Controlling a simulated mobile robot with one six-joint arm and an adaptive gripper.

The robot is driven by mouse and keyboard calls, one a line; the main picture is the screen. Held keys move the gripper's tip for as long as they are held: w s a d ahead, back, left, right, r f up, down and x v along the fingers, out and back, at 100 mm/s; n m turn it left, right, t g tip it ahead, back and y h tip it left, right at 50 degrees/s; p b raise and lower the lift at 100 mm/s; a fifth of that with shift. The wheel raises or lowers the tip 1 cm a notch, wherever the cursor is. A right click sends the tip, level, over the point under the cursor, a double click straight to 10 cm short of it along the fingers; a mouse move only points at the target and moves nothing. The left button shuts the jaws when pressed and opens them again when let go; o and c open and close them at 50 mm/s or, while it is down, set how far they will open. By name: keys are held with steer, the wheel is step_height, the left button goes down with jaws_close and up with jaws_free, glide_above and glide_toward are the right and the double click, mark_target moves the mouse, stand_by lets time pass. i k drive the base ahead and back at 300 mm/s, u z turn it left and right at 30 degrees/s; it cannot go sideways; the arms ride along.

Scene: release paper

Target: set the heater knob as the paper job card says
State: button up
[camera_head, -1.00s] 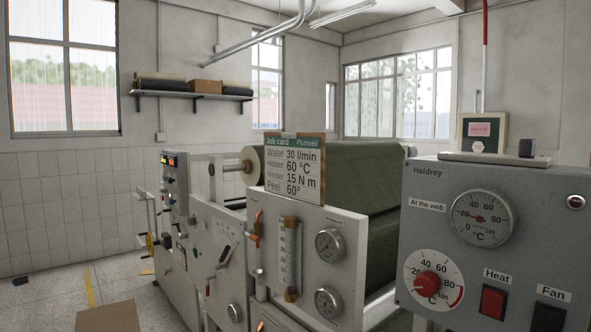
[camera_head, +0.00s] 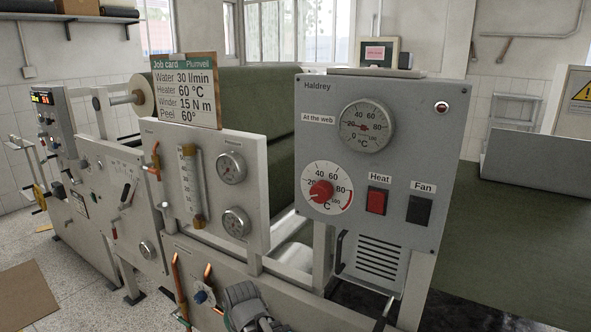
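The paper job card (camera_head: 184,92) stands on a brown board on top of the middle panel. It reads Water 30 l/min, Heater 60 °C, Winder 15 N m, Peel 60°. The red heater knob (camera_head: 321,191) is on the grey Haldrey box (camera_head: 400,215), over a white °C scale with a red arc at its high end. Its pointer seems to face the low, lower-left end; it is too small to be sure. The "At the web" gauge (camera_head: 365,126) above has its needle near 20.
The red Heat switch (camera_head: 376,201) and dark Fan switch (camera_head: 419,210) sit right of the knob. A red lamp (camera_head: 441,107) is at the box's upper right. Floor shows at left.

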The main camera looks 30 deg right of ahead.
mark_target(323, 191)
steer(key=z, duration=0.55)
steer(key=k, duration=1.8)
steer(key=u, duration=0.35)
steer(key=i, duration=1)
steer(key=z, duration=0.05)
